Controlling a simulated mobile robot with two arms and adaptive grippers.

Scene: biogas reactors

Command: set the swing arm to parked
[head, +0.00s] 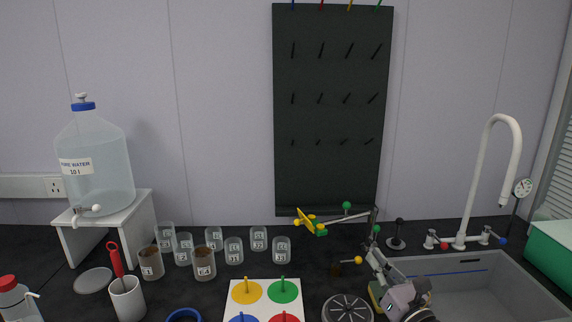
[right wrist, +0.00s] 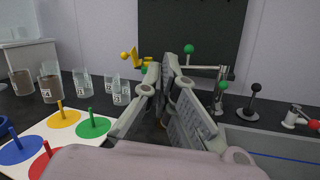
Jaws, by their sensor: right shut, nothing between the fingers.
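The swing arm (head: 345,217) is a thin grey bar on an upright post, reaching left from it. It carries a green ball knob (head: 347,205) and a yellow and green end piece (head: 308,221). In the right wrist view the bar (right wrist: 207,67) shows behind my fingers, with its post (right wrist: 221,92) to their right. My right gripper (head: 371,250) is shut and empty, in front of and just below the swing arm near its post. Its fingers also fill the middle of the right wrist view (right wrist: 167,64) and hide part of the bar. Contact cannot be told. My left gripper is out of view.
A black-knobbed stand (head: 397,238), a white tap (head: 470,190) and a sink (head: 470,275) stand to the right. Several labelled beakers (head: 234,251) stand left. A board with coloured discs (head: 235,300) lies in front. A dark pegboard (head: 333,110) hangs behind.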

